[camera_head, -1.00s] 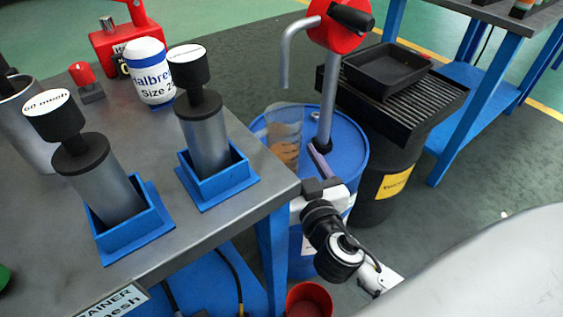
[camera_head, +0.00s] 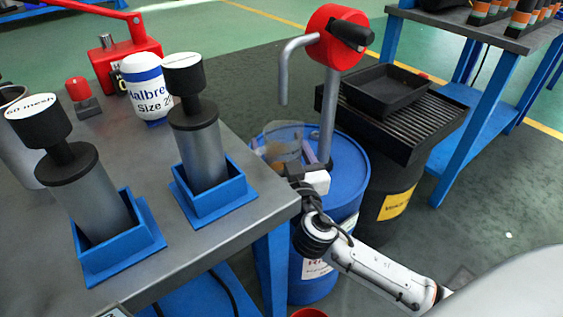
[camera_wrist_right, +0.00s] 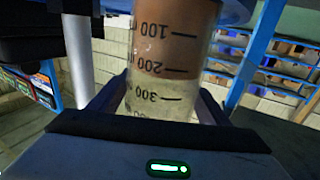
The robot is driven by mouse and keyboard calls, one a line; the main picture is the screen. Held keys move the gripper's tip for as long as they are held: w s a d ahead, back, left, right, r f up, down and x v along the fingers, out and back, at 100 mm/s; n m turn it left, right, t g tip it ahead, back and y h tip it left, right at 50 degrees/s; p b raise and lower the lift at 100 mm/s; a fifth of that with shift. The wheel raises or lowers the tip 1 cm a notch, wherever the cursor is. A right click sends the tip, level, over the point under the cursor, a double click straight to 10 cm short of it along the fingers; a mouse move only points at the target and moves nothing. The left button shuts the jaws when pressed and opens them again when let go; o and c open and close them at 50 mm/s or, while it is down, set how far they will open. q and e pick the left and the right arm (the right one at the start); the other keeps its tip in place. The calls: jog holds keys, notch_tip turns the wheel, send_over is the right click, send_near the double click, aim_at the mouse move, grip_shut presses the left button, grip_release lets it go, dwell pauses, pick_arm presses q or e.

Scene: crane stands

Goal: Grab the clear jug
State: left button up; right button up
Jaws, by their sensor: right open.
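The clear jug (camera_head: 281,143) stands on top of the blue drum (camera_head: 347,165), below the spout of the red-headed pump (camera_head: 328,38). In the right wrist view the jug (camera_wrist_right: 168,72) is see-through with black volume marks and a brownish tint in part of it. My right gripper (camera_head: 297,165) is at the jug's near right side. In the right wrist view its open fingers lie on either side of the jug. Whether they touch it cannot be told. The arm hides part of the jug's base. My left gripper is out of view.
The grey workbench (camera_head: 245,195) with two cylinders in blue holders (camera_head: 215,200) borders the drum on the left. The pump's pipe (camera_head: 328,110) rises close beside the jug. A grill with a black tray (camera_head: 385,88) stands to the right.

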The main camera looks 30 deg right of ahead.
jog(key=shift+c, duration=0.5)
jog(key=c, duration=0.7)
jog(key=shift+c, duration=1.4)
jog(key=shift+r, duration=0.1)
